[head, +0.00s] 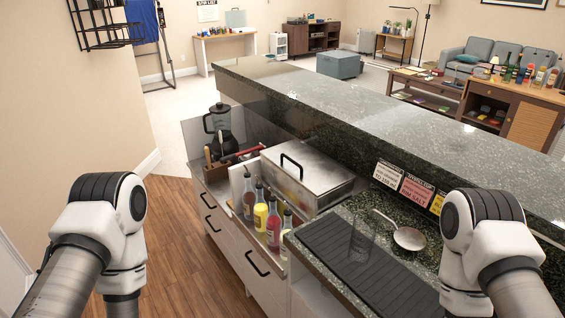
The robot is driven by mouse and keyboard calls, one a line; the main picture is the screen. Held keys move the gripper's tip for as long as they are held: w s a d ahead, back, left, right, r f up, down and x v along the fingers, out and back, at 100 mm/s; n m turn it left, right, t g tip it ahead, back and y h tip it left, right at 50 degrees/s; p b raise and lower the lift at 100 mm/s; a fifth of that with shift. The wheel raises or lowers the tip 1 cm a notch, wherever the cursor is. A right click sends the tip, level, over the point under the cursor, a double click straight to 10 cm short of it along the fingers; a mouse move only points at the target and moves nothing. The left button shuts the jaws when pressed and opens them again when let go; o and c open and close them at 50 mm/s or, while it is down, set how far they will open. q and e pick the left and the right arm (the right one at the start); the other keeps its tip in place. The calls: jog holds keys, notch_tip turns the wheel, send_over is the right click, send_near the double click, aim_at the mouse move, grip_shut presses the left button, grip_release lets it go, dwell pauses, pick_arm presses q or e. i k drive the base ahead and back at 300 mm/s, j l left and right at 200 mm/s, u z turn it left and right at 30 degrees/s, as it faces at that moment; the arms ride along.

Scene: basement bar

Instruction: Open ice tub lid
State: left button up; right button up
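The ice tub (328,200) is a steel box set into the bar counter near the middle of the head view. Its lid (309,165) is a flat, shiny steel panel lying shut on top. A black arched handle (291,165) stands up on the lid. My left arm is at the lower left and my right arm at the lower right, both short of the tub. Neither gripper is in the picture; only arm links show. Nothing touches the lid or handle.
Bottles (260,212) stand in a rack in front of the tub. A blender (217,125) is on its far left. A black mat (365,272), a clear glass (361,243) and a strainer (408,238) are at right. The raised granite bar (370,110) runs behind.

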aim_at(305, 159)
jog(key=i+j+z, duration=0.15)
jog(key=j+z, duration=0.6)
jog(key=j, duration=0.15)
jog(key=j+z, duration=0.4)
jog(key=i+j, duration=0.05)
